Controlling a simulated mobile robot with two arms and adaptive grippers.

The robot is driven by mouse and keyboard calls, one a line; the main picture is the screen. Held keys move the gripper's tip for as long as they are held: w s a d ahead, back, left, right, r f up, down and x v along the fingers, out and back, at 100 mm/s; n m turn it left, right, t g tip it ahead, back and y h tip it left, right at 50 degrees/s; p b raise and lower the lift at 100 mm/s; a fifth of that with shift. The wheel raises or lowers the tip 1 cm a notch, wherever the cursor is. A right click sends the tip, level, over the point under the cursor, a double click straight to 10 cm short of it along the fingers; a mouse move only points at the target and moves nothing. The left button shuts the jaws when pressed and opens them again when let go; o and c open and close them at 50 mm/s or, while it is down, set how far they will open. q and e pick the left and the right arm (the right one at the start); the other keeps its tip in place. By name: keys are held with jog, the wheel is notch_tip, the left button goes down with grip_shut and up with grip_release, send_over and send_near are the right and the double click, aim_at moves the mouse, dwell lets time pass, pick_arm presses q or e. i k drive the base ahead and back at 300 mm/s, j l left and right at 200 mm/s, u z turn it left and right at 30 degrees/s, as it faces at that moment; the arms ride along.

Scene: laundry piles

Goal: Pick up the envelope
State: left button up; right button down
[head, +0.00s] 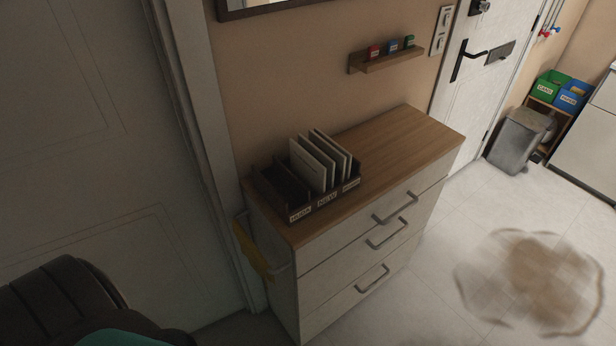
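Several white envelope-like flat items (311,166) stand upright, leaning slightly, in a dark letter organizer (283,191) on the left part of a wooden-topped dresser (400,138). They sit in the middle and right compartments. The left compartment looks empty. Each compartment has a small label on its front, too small to read surely. I cannot tell which item is the task's envelope. Neither of my grippers shows in the head view.
The dresser top right of the organizer is clear. A wall shelf (388,60) holds small red, blue and green items. A yellow item (252,248) hangs on the dresser's left side. A brown smear (545,270) marks the floor. A grey bin (518,140) stands beyond.

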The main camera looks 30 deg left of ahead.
aim_at(310, 171)
jog(key=j+u, duration=0.15)
jog(key=j, duration=0.5)
jog(key=i+j+u, duration=0.1)
jog(key=j, duration=0.55)
